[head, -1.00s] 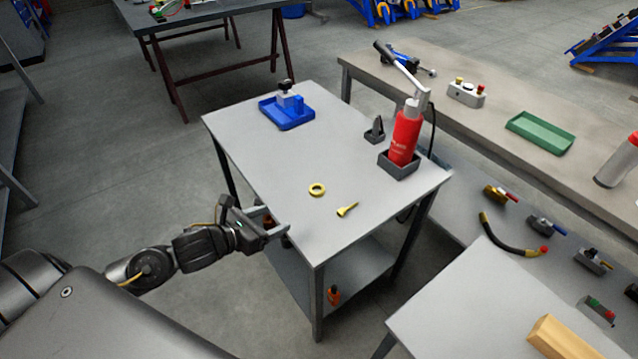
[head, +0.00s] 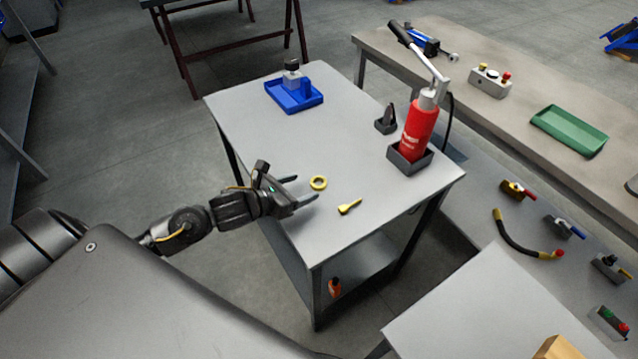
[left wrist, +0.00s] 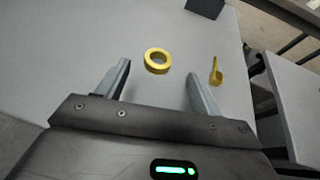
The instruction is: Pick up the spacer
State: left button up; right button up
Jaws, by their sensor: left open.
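The spacer, a yellow ring (head: 318,183), lies flat on the grey table (head: 345,120). My left gripper (head: 306,190) is open and empty at the table's left edge, just left of the ring. In the left wrist view the ring (left wrist: 158,61) lies beyond the two spread fingertips (left wrist: 160,80), roughly between them, with its hole visible. The fingers do not touch it. My right gripper is not in view.
A yellow funnel-like piece (head: 349,206) lies right of the ring. A red bottle (head: 418,130) stands in a dark holder with a small dark part (head: 386,119) beside it. A blue tray (head: 294,96) sits at the back. The table middle is clear.

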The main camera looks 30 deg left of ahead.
aim_at(322, 180)
pick_arm(q)
jog(key=shift+f+b+x, duration=0.15)
jog(key=shift+b+x, duration=0.15)
jog(key=shift+x, duration=1.1)
jog(key=shift+f+b+x, duration=0.1)
jog(key=shift+b+x, duration=0.2)
jog(key=shift+x, duration=1.1)
jog(key=shift+a, duration=0.15)
jog(key=c, duration=1.2)
